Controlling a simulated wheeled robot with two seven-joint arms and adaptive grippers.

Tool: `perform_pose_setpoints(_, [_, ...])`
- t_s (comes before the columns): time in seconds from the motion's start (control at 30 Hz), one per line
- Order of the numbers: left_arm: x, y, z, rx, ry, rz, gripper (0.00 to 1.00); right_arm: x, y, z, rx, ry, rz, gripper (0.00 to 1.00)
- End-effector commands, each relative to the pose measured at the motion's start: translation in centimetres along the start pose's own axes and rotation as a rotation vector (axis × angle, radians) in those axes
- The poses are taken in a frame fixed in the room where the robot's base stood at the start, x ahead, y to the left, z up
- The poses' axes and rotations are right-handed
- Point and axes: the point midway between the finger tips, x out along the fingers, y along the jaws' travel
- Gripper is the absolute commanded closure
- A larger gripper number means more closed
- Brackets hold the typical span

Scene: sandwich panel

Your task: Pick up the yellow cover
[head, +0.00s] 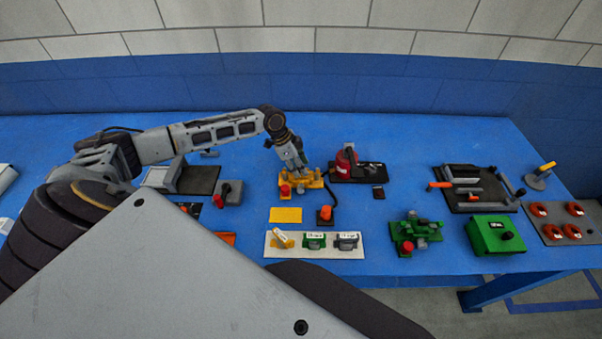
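A flat yellow plate (286,215) lies on the blue table near its middle. Behind it is a yellow device (314,183) with a red knob (285,191) at its left. I cannot tell for sure which yellow piece is the cover. My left gripper (302,178) points down at the yellow device, at or just above its top. The gripper hides part of the device, and its fingers are too small to tell whether they are open or shut on it. The flat yellow plate lies apart from the gripper. My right gripper is not in view.
A red device (344,161) stands close right of my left gripper. A green device (405,233) and green box (495,235) stand right. Bare table lies between.

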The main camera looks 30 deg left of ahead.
Motion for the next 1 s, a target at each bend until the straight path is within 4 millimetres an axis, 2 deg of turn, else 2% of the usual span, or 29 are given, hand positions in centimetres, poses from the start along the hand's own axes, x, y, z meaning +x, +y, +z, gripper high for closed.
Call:
perform_pose_setpoints(0.33, [-0.01, -0.01, 0.0, 0.0, 0.0, 0.0, 0.61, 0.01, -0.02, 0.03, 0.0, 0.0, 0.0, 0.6])
perform_pose_setpoints(0.6, [-0.02, 0.0, 0.01, 0.0, 0.0, 0.0, 0.94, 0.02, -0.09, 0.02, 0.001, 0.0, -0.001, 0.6])
perform_pose_setpoints(0.67, [-0.01, 0.0, 0.01, 0.0, 0.0, 0.0, 1.0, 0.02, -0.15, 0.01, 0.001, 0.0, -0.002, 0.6])
perform_pose_setpoints(1.0, [-0.09, -0.03, -0.04, 0.0, 0.0, -0.001, 1.0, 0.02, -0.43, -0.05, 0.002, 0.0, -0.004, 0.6])
